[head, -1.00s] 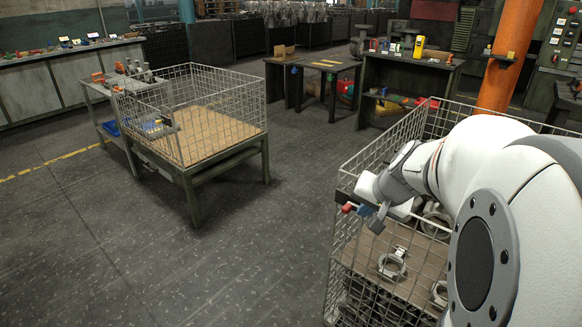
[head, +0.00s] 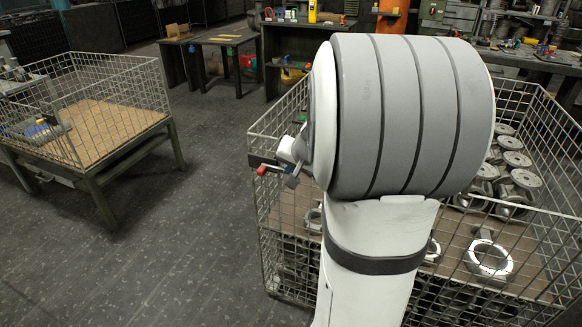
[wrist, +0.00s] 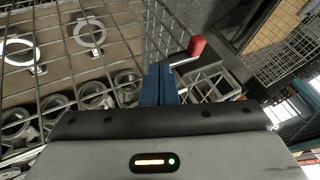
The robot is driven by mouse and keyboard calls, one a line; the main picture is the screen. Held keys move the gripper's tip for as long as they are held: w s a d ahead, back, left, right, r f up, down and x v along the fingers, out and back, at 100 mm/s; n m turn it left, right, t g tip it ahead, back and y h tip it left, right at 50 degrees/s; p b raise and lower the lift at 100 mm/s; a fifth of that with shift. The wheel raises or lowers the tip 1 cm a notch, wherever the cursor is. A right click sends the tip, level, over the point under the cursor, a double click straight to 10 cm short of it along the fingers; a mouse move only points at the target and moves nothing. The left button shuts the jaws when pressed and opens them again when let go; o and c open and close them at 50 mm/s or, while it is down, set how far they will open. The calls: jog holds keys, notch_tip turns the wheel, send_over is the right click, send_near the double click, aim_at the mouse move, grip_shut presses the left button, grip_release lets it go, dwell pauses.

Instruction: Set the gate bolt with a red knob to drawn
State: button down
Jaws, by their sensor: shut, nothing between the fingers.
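The red knob (wrist: 196,46) of the gate bolt shows in the wrist view just right of my fingertips, on a short pale stem. In the head view the red knob (head: 262,170) sticks out at the near left corner of the wire cage (head: 262,215), by a dark bar. My gripper (wrist: 158,72) has its blue fingers together, empty, pointing at the cage mesh beside the knob. I see a small gap between fingers and knob; whether they touch at depth is unclear. My arm hides most of the gripper in the head view. The bolt's rod is mostly hidden.
The cage holds several grey valve castings (head: 490,258) on brown board. A second wire cage (head: 110,125) on a green stand is at the left, with open floor (head: 190,240) between. Work tables (head: 225,45) stand at the back.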

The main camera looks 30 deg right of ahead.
aim_at(272, 171)
jog(key=w+f, duration=0.1)
jog(key=w+a+f, duration=0.1)
jog(key=w, duration=0.1)
jog(key=w+a+f, duration=0.1)
jog(key=w, duration=0.1)
jog(key=shift+w+f, duration=0.15)
jog(key=shift+f, duration=0.25)
jog(key=shift+w+a+f, duration=0.1)
jog(key=shift+w+a, duration=0.15)
jog(key=shift+w, duration=0.15)
jog(key=shift+d, duration=0.1)
